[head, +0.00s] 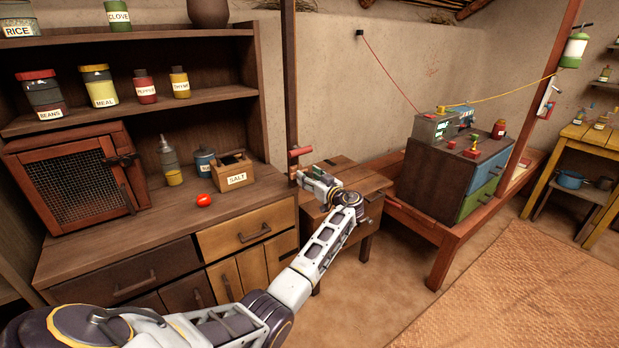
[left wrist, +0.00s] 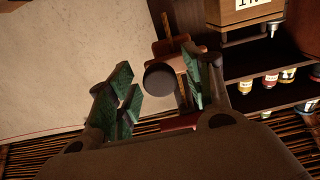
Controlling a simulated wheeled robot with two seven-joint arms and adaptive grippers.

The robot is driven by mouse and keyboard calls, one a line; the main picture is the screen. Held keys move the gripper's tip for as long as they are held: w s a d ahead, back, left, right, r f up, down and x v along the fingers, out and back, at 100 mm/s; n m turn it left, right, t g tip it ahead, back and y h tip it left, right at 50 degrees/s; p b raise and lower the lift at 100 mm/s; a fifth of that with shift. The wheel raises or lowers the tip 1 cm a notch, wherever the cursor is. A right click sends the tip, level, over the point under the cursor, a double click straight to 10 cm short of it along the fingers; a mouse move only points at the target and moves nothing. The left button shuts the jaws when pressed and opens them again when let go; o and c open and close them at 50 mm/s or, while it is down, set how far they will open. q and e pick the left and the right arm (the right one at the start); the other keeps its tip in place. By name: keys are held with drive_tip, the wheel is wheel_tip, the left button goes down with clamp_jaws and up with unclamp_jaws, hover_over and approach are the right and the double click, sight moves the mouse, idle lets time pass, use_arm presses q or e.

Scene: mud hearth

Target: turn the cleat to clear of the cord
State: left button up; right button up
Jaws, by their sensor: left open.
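The cleat (head: 299,151) looks like a small red bar on the dark upright post, right of the shelf unit. My left gripper (head: 304,177) is just below it in the head view, close to the post. In the left wrist view the green-padded fingers of the gripper (left wrist: 160,78) are apart. A dark round knob (left wrist: 160,81) shows between them, with reddish pieces beside it; I cannot tell whether the fingers touch it. No cord can be made out at the cleat. My right gripper is not in view.
The dark post (head: 290,75) stands beside the shelf unit (head: 130,124). A small wooden table (head: 352,178) is under my left gripper. A red cord (head: 388,70) and a yellow cord (head: 505,95) run above the cabinet (head: 440,178). The woven mat (head: 520,290) is clear.

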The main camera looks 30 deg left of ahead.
use_arm(q)
drive_tip(key=c, duration=1)
